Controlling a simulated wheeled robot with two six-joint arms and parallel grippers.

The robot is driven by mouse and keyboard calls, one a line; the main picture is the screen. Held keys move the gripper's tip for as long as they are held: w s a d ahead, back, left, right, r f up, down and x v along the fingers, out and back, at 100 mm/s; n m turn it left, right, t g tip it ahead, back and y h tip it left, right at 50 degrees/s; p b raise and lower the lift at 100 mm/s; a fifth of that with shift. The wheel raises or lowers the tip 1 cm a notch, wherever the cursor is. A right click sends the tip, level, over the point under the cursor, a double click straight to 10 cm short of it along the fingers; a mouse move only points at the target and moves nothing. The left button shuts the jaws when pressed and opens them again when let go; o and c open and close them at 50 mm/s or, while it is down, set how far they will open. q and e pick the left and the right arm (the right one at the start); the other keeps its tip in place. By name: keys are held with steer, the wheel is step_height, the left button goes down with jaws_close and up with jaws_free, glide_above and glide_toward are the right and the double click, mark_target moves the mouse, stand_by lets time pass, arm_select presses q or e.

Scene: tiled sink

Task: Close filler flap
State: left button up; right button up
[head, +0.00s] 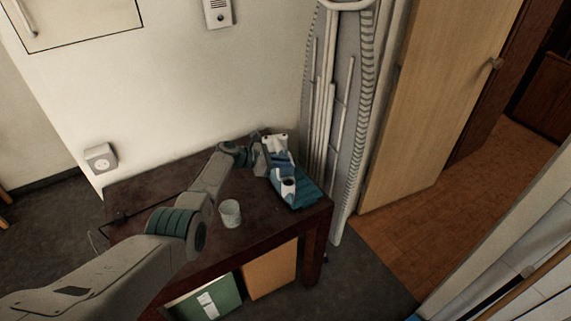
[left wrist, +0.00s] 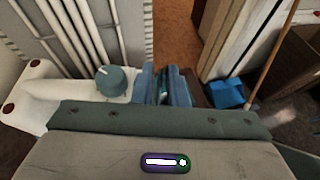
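A blue-and-white steam iron (head: 287,186) rests on the dark table, with its blue base toward the right. Its white body (left wrist: 75,88) and a round teal dial (left wrist: 110,82) show in the left wrist view. My left gripper (head: 268,163) is at the iron's left side in the head view, very close to it. In the left wrist view, blue parts beside the dial may be the fingertips or the iron; their opening is unclear. I cannot make out the filler flap or whether it is open. My right gripper is out of view.
The dark wooden table (head: 240,240) also bears a clear glass (head: 230,213) beside my left arm. A folded ironing board (head: 345,90) leans upright behind the iron. Green (head: 207,303) and orange (head: 270,270) boxes stand under the table. An open wooden door (head: 430,110) is at right.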

arm_select(q)
steer(key=shift+w+d+f, duration=0.1)
steer(key=shift+d+f, duration=0.05)
steer(key=shift+d, duration=0.35)
jaws_close()
